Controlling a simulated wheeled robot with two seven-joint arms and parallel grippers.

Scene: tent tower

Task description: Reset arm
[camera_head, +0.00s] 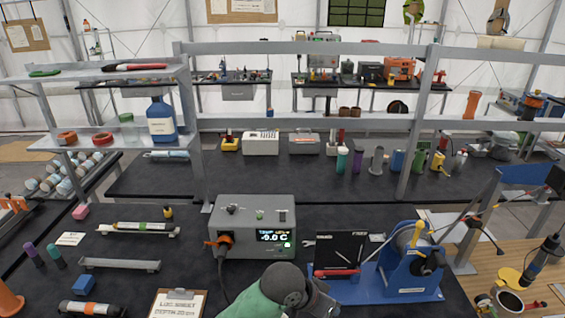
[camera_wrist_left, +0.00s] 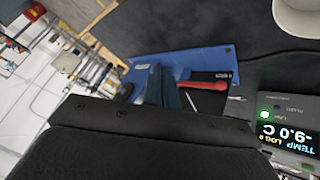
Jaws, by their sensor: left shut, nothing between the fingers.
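My left arm comes in at the bottom middle of the head view, with a green sleeve and a dark joint. My left gripper (camera_head: 322,298) is near the front of the black bench, in front of the grey temperature box (camera_head: 250,225) and left of the blue stand (camera_head: 405,275). It is shut and empty. My right gripper is not in view.
The box, reading -9.0 C, also shows in the left wrist view (camera_wrist_left: 292,135). A black panel (camera_head: 340,250) stands behind my gripper. A clipboard (camera_head: 178,303), a tray with a tube (camera_head: 138,229) and an empty tray (camera_head: 120,264) lie left. A grey shelf frame (camera_head: 320,123) crosses behind.

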